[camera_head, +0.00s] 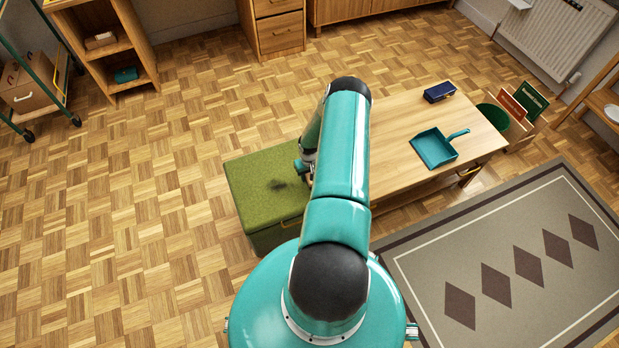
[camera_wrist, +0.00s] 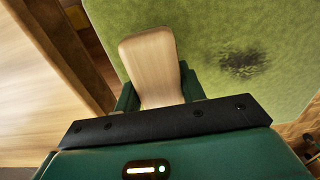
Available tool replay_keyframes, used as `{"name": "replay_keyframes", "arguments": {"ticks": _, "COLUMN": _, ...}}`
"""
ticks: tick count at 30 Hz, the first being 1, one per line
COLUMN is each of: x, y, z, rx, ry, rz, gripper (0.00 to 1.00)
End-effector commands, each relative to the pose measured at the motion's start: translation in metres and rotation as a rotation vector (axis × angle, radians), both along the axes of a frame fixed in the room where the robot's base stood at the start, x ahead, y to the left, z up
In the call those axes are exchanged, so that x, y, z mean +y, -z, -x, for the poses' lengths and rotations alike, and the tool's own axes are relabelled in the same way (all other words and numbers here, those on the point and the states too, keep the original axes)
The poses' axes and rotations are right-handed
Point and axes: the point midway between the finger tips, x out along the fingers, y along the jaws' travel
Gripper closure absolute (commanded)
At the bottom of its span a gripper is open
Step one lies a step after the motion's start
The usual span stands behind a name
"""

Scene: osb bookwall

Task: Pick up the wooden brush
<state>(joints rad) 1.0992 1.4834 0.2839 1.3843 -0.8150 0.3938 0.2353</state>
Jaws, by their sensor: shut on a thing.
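The wooden brush (camera_wrist: 152,65) shows in the wrist view as a pale wooden piece standing out between the fingers. My gripper (camera_wrist: 158,92) is shut on it, with a green finger on either side. The rest of the brush is hidden by the gripper body. Behind it is the green top of an ottoman (camera_wrist: 215,40) with a dark smudge. In the head view the gripper is mostly hidden behind my arm, over the right edge of the green ottoman (camera_head: 250,170). Whether the brush touches the ottoman cannot be told.
A wooden table (camera_head: 400,115) stands right of the ottoman. On it are a teal dustpan (camera_head: 433,149) and a dark blue box (camera_head: 439,92). A green bin (camera_head: 493,117) stands beyond the table's right end. The parquet floor left of the ottoman is clear.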

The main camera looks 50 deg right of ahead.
Motion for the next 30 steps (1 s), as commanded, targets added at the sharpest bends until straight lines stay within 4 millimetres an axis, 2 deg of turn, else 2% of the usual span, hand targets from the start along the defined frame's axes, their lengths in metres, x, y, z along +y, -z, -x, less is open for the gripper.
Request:
{"name": "replay_keyframes", "arguments": {"ticks": 10, "x": -0.028, "y": -0.063, "z": 0.044, "rx": -0.001, "ry": 0.003, "rz": 0.003, "gripper": 0.86}}
{"name": "replay_keyframes", "arguments": {"ticks": 15, "x": -0.046, "y": -0.078, "z": 0.075, "rx": -0.001, "ry": 0.005, "rz": 0.002, "gripper": 0.86}}
{"name": "replay_keyframes", "arguments": {"ticks": 21, "x": -0.062, "y": -0.093, "z": 0.104, "rx": 0.0, "ry": 0.004, "rz": 0.001, "gripper": 0.86}}
{"name": "replay_keyframes", "arguments": {"ticks": 30, "x": -0.071, "y": -0.101, "z": 0.12, "rx": 0.0, "ry": 0.0, "rz": 0.0, "gripper": 0.86}}
